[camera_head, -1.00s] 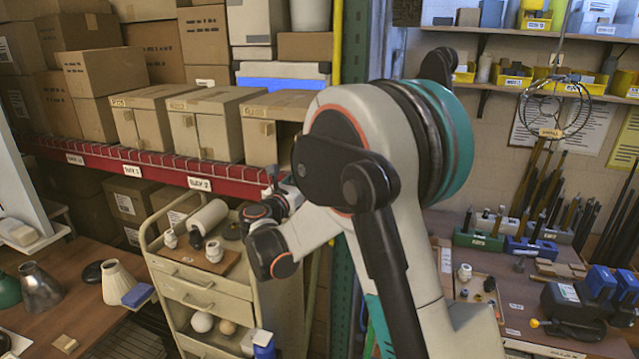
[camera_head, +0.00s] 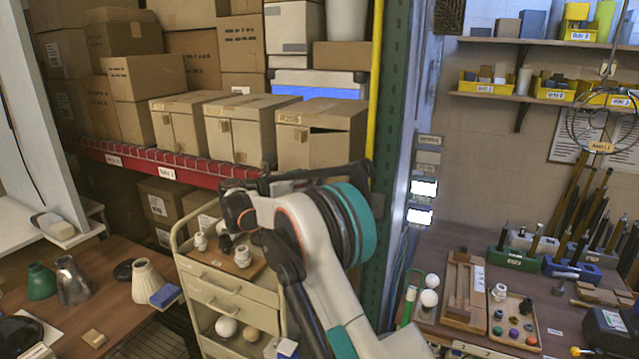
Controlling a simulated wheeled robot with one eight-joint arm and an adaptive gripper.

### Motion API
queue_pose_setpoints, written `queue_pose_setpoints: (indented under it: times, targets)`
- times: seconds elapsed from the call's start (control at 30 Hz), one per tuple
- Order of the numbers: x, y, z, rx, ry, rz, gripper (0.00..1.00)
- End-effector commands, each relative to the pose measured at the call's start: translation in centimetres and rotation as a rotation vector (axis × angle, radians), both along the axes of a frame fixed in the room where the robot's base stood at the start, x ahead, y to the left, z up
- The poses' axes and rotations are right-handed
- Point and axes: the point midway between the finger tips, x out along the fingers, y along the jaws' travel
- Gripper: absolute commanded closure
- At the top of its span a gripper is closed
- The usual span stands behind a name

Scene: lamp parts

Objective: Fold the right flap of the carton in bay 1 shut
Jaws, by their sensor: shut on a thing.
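Three brown cartons stand in a row on the red-edged shelf (camera_head: 140,164). The left carton (camera_head: 178,130) and the middle carton (camera_head: 236,138) look closed in front. The right carton (camera_head: 290,145) has a dark gap at the top of its front, where its right flap (camera_head: 328,150) is not flush. The bay labels are too small to read surely.
A cream drawer cart (camera_head: 215,283) with small parts on top stands below the shelf. A green rack post (camera_head: 397,120) and a yellow upright (camera_head: 376,85) rise right of the right carton. A workbench (camera_head: 470,335) with trays is at right.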

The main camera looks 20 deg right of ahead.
Motion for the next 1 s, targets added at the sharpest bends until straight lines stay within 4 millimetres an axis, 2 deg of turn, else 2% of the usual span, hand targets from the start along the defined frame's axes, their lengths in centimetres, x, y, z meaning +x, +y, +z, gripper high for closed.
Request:
queue_pose_setpoints:
  times: [0.1, 0.4, 1.0]
  targets:
    - [1.2, 0.2, 0.0, 0.000, -0.001, 0.007, 1.00]
    - [3.0, 0.0, 0.1, -0.001, -0.001, 0.009, 1.00]
    - [3.6, -0.3, 0.1, -0.002, -0.001, 0.008, 1.00]
